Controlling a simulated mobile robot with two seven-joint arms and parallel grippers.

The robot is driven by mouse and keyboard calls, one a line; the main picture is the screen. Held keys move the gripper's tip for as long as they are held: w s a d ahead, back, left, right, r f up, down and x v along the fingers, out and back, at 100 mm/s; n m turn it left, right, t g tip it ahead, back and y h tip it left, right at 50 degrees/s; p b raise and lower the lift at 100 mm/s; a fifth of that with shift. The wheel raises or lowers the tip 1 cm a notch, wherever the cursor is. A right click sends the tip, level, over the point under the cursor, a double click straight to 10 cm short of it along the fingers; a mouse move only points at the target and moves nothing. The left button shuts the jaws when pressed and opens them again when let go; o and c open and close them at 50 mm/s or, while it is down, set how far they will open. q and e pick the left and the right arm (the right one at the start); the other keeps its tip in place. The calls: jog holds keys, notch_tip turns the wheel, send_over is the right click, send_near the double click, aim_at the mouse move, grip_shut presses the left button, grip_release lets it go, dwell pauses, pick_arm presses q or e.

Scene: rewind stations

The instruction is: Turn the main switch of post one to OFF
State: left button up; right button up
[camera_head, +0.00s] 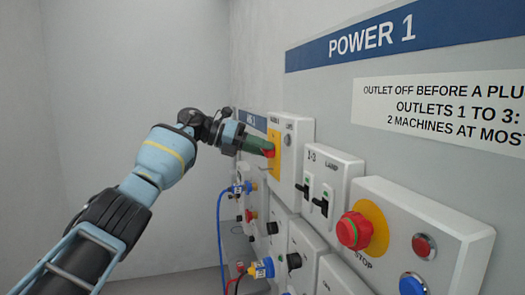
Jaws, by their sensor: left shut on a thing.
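The main switch (269,153) is a red handle on a yellow plate, set in a white box (303,160) below the POWER 1 sign (372,38). My left arm reaches in from the left, and my left gripper (260,147) is at the red handle, shut on it. The fingers hide most of the handle, so I cannot tell which way it points. The marks on the yellow plate are too small to read. My right gripper is not in view.
To the right of the box are black toggle switches (322,203), a red emergency stop knob (354,231) on a yellow disc, and red and blue buttons. Below are outlets with plugs, a blue cable (219,240) and a red one. The left side is bare wall.

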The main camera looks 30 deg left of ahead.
pick_arm(q)
jog(key=shift+f+n, duration=0.1)
jog(key=shift+n, duration=0.3)
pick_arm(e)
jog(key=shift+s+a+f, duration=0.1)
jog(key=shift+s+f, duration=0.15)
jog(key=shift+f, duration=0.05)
pick_arm(q)
jog(key=shift+h, duration=0.3)
jog(key=o, duration=1)
jog(key=b+v, duration=0.1)
jog(key=v, duration=0.7)
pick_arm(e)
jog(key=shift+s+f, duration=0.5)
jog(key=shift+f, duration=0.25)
